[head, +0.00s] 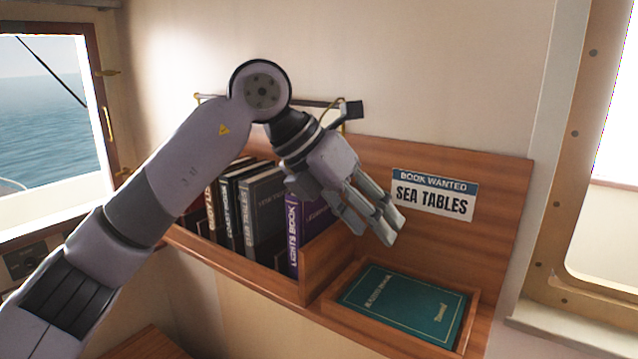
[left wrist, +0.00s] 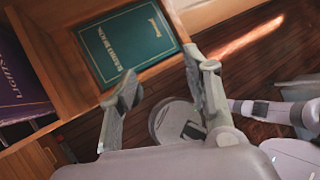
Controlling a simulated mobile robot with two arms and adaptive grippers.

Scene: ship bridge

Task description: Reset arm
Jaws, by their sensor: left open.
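My left arm comes in from the left in the head view and bends down at the wrist. My left gripper (head: 380,225) is open and empty, in front of the shelf's back panel and above the near left side of a tray. In the left wrist view its two fingers (left wrist: 165,90) are apart with nothing between them. A green book (head: 405,303) lies flat in the tray; it also shows in the left wrist view (left wrist: 127,42). My right gripper is not in view.
A wooden shelf (head: 303,268) holds several upright books, including a purple one (head: 312,222). A sign (head: 434,195) reading "BOOK WANTED SEA TABLES" is above the tray (head: 471,312). A brass rail with a dark bar runs behind my wrist. A window (head: 50,130) is at left.

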